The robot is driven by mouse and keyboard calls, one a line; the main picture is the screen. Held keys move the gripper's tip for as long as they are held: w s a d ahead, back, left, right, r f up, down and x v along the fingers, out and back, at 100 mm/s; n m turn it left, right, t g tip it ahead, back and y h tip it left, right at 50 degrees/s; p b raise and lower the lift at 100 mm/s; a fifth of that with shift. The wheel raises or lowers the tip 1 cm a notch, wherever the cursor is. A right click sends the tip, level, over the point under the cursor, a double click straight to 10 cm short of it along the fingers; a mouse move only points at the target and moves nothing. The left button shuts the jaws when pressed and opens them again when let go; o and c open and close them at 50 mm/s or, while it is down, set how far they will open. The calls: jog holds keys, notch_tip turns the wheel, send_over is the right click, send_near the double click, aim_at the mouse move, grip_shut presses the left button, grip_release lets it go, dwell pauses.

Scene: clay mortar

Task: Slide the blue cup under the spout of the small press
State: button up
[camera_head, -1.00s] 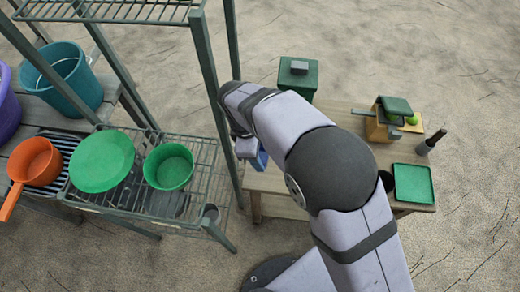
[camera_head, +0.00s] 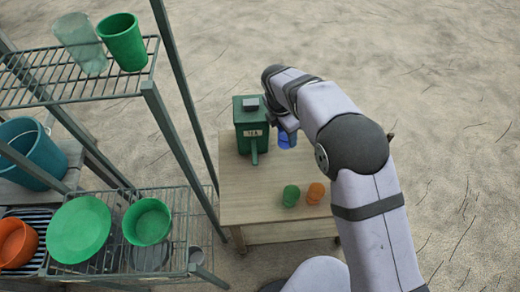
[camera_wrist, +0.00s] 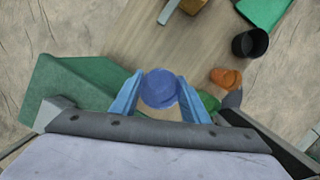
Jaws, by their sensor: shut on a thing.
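The blue cup (camera_head: 287,139) is between my gripper's fingers, just right of the green box marked TEA. In the wrist view the cup (camera_wrist: 160,87) shows from above, with a blue finger on each side. My gripper (camera_wrist: 160,97) is shut on it. I cannot tell whether the cup touches the table. The small press is not visible in the head view now; my arm covers that side of the table. A wood-coloured piece (camera_wrist: 184,6) at the top edge of the wrist view may be part of it, but its spout does not show.
The TEA box (camera_head: 252,130) with a front spout stands close left of my gripper. A green cup (camera_head: 291,195) and an orange cup (camera_head: 315,193) stand near the front. A black cup (camera_wrist: 250,43) and green tray (camera_wrist: 265,10) lie beyond. Metal shelves (camera_head: 150,100) stand left.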

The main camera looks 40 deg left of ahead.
jog(key=w+f+b, duration=0.1)
jog(key=w+f, duration=0.4)
jog(key=w, duration=0.1)
jog(key=shift+d+f+n+b, duration=0.25)
jog(key=shift+d+n+b, duration=0.05)
jog(key=shift+d+n, duration=0.1)
jog(key=shift+f, duration=0.15)
jog(key=b+x, duration=0.1)
jog(key=x, duration=0.1)
jog(key=b+x, duration=0.2)
jog(key=s+b+x, duration=0.1)
jog(key=b+x, duration=0.1)
jog(key=shift+a+f, duration=0.15)
jog(key=shift+a, duration=0.05)
jog(key=shift+w+d, duration=0.25)
jog(key=shift+w, duration=0.6)
jog(key=shift+w+d, duration=0.25)
jog(key=shift+w, duration=0.6)
jog(key=shift+f, duration=0.1)
jog(key=o, duration=1.3)
